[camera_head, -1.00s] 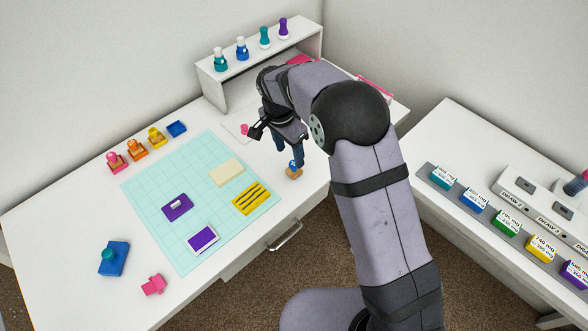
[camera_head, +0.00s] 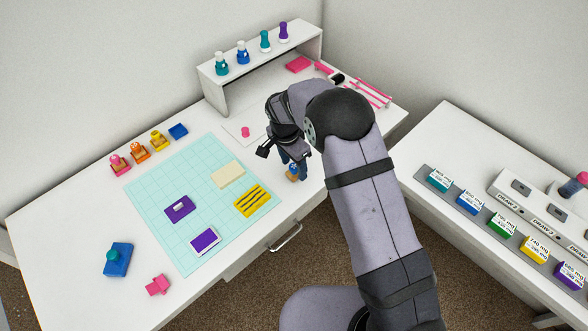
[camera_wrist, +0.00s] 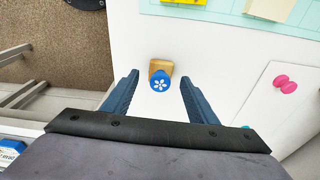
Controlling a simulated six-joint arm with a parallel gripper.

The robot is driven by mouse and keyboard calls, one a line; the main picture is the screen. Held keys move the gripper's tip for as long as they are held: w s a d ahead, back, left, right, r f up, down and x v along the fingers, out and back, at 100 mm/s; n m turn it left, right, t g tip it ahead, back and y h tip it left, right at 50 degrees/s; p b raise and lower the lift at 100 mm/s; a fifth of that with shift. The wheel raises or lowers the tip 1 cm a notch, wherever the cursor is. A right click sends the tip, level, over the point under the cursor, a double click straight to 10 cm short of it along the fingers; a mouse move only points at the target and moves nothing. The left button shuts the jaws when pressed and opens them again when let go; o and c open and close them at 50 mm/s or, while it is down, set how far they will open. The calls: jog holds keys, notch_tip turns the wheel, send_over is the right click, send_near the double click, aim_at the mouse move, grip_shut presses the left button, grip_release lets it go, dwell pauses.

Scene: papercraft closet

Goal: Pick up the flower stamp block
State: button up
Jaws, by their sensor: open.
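The flower stamp block has a wooden base and a round blue top with a white flower. In the wrist view the flower stamp block (camera_wrist: 160,77) stands on the white table, ahead of and between the open fingers. My gripper (camera_wrist: 158,88) is open and empty, with one blue-grey finger on each side of the stamp's line. In the head view the stamp (camera_head: 292,174) is near the table's front edge, partly hidden by my gripper (camera_head: 293,165), which hangs close above it.
A mint cutting mat (camera_head: 165,175) lies to the left, with a yellow striped block (camera_head: 252,200) close by on it. The table's front edge and drawer handle (camera_head: 286,237) are near.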

aim_at(294, 166)
jog(key=shift+w+d+f, duration=0.1)
jog(key=shift+f, duration=0.7)
jog(key=c, duration=1.3)
jog(key=shift+o, duration=0.2)
notch_tip(294, 166, up, 10)
jog(key=shift+r+b, duration=0.1)
jog(key=shift+b, duration=1)
jog(key=o, duration=0.6)
jog(key=shift+c, duration=0.2)
jog(key=c, duration=0.6)
